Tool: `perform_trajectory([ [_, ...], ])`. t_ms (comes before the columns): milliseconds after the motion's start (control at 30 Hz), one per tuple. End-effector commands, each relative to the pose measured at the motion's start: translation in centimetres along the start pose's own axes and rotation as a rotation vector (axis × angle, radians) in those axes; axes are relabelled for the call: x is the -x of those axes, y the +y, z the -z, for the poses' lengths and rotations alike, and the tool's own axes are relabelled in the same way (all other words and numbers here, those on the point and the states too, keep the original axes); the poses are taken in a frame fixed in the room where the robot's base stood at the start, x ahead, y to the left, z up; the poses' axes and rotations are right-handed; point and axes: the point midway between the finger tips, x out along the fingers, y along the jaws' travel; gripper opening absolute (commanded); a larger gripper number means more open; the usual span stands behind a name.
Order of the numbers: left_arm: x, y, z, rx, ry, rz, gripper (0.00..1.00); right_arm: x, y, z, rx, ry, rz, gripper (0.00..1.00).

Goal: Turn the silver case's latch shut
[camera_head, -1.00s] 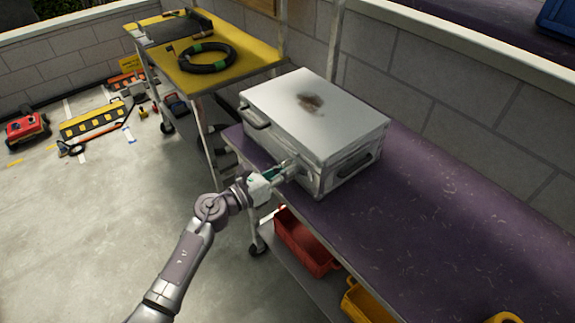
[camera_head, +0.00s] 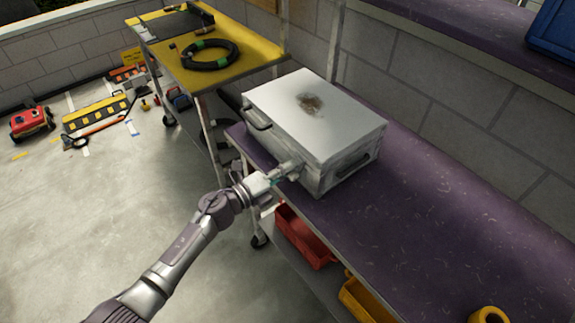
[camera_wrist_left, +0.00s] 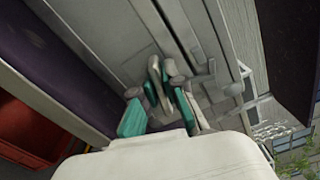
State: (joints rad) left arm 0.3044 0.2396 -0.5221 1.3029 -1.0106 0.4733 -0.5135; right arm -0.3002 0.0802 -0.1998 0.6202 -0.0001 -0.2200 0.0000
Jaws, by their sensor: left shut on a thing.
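The silver case (camera_head: 315,115) sits closed on the purple shelf of a cart, with a dark smudge on its lid. My left gripper (camera_head: 288,170) is at the front face of the case, close to the lid seam. In the left wrist view the fingers of my left gripper (camera_wrist_left: 165,95) are closed in on the small grey latch (camera_wrist_left: 205,84) on the case's front. The fingers hide part of the latch, so its exact turn is hard to tell. My right gripper is in neither view.
A red bin (camera_head: 305,238) and a yellow bin (camera_head: 365,298) stand on the lower shelf. A yellow cart (camera_head: 225,55) with a coiled black hose stands behind left. A block wall runs behind.

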Motion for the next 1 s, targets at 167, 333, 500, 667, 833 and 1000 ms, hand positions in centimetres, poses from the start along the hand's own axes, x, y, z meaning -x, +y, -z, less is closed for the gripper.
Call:
perform_trajectory([
  [167, 0.05, 0.01, -0.17, 0.127, -0.003, -0.002, 0.0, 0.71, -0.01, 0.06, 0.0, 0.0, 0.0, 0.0],
  [333, 0.05, 0.13, -0.16, 0.217, -0.003, -0.003, 0.0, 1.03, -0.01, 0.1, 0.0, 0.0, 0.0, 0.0],
  [500, 0.05, 0.17, -0.16, 0.271, -0.003, -0.002, 0.0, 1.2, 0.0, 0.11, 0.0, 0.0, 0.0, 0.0],
  [667, 0.05, 0.21, -0.14, 0.295, -0.003, -0.001, 0.0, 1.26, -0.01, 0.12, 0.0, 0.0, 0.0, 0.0],
  [833, 0.05, 0.24, -0.12, 0.302, -0.003, -0.001, 0.0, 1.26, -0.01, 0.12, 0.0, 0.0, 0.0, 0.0],
  [1000, 0.04, 0.24, -0.11, 0.302, -0.003, -0.001, 0.0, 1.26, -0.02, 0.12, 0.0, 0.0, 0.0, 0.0],
])
